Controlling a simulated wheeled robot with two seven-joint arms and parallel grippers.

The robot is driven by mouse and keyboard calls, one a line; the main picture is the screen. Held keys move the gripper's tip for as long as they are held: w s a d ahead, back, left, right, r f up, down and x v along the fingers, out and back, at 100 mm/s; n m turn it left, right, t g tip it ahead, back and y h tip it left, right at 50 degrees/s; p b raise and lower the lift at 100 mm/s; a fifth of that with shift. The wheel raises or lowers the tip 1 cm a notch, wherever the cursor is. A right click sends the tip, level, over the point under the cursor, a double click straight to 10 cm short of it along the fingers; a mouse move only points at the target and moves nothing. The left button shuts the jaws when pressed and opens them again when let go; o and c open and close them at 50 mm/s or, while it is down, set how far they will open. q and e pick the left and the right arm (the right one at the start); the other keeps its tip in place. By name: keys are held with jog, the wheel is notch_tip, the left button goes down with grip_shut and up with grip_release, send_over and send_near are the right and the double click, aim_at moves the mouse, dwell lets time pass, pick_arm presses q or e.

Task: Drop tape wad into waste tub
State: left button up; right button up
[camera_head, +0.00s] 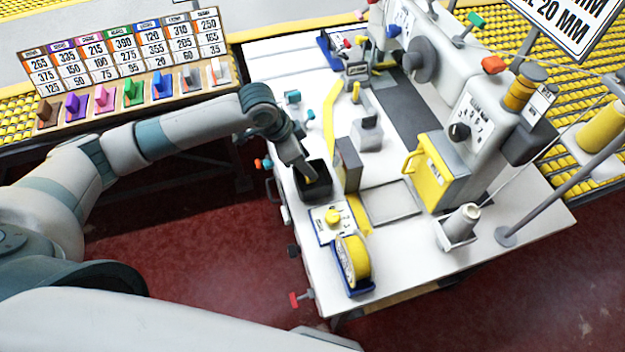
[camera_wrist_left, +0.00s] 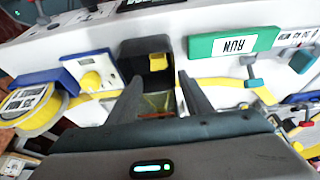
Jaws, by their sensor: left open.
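The waste tub is a small black open box (camera_head: 318,192) at the left edge of the white table. It also shows in the left wrist view (camera_wrist_left: 128,52). My left gripper (camera_head: 308,175) points down at the tub. In the left wrist view the two fingers of my left gripper (camera_wrist_left: 162,88) are apart, with the tub between and beyond them. A small yellow piece (camera_wrist_left: 158,62), perhaps the tape wad, shows against the dark tub inside. A dull yellow patch lies lower between the fingers; I cannot tell what it is. My right gripper is not in view.
A grey upright block (camera_head: 347,165) stands just right of the tub. A yellow-knobbed panel (camera_head: 332,220) and a yellow tape roll (camera_head: 353,260) are in front. Coloured pegs (camera_head: 132,92) stand at far left.

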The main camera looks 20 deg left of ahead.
pick_arm(q)
jog(key=b+v, duration=0.3)
jog(key=v, duration=1.4)
jog(key=shift+s+a+r, duration=0.1)
jog(key=shift+a, duration=0.05)
dwell(0.4)
